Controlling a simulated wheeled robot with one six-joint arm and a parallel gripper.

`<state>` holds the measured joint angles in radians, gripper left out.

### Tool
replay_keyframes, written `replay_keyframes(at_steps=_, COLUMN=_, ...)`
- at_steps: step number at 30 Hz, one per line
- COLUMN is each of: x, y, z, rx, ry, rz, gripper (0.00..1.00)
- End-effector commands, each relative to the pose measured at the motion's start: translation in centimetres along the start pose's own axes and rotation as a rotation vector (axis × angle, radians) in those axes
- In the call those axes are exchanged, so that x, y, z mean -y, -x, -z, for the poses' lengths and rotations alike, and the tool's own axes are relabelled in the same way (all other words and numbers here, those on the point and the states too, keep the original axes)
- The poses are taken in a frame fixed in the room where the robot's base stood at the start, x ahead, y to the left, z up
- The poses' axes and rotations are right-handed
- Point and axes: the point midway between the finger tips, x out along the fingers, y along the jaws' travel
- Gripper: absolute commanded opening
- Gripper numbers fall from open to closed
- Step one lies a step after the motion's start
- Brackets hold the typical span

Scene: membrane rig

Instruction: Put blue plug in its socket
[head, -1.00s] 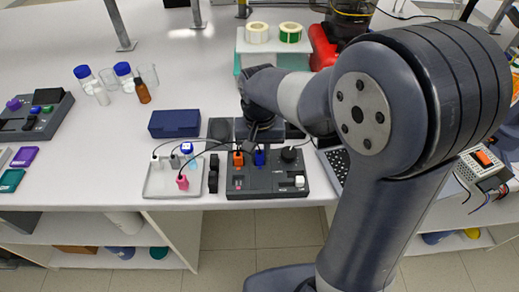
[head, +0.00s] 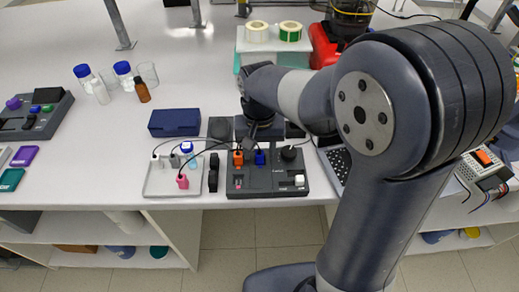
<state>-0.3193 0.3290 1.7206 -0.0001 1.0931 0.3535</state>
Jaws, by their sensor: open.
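A blue plug-shaped block (head: 260,158) stands upright on the dark socket panel (head: 252,184), just right of an orange plug (head: 238,158) with a black cable. It looks seated in the panel, but I cannot tell how deep. My gripper (head: 252,134) points down just behind and above these two. It is open and appears empty. Its fingertips are small and dark, so I cannot tell whether they touch anything. A light tray (head: 158,187) left of the panel holds a pink plug (head: 182,181), white and grey plugs, and a blue-topped item (head: 187,147).
A dark blue box (head: 175,122) stands behind the tray. A black strip-like part (head: 213,172) lies between tray and panel. Bottles and glass beakers (head: 147,73) stand at the back left. My arm covers the right side. Cables cross over the tray.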

Motion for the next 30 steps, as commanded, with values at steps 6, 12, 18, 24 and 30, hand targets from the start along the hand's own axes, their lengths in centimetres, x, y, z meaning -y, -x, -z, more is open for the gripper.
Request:
replay_keyframes(at_steps=6, x=0.1, y=3.9, z=0.1, rx=-0.007, ry=0.0, rz=0.003, gripper=0.45)
replay_keyframes(at_steps=12, x=0.0, y=7.8, z=0.1, rx=-0.006, ry=0.0, rz=0.002, gripper=0.45)
replay_keyframes(at_steps=18, x=0.0, y=10.0, z=0.0, rx=-0.004, ry=0.0, rz=0.001, gripper=0.45)
replay_keyframes(at_steps=24, x=0.0, y=10.4, z=0.0, rx=-0.001, ry=0.0, rz=0.0, gripper=0.45)
replay_keyframes(at_steps=30, x=0.0, y=10.1, z=0.0, rx=0.0, ry=0.0, rz=0.0, gripper=0.45)
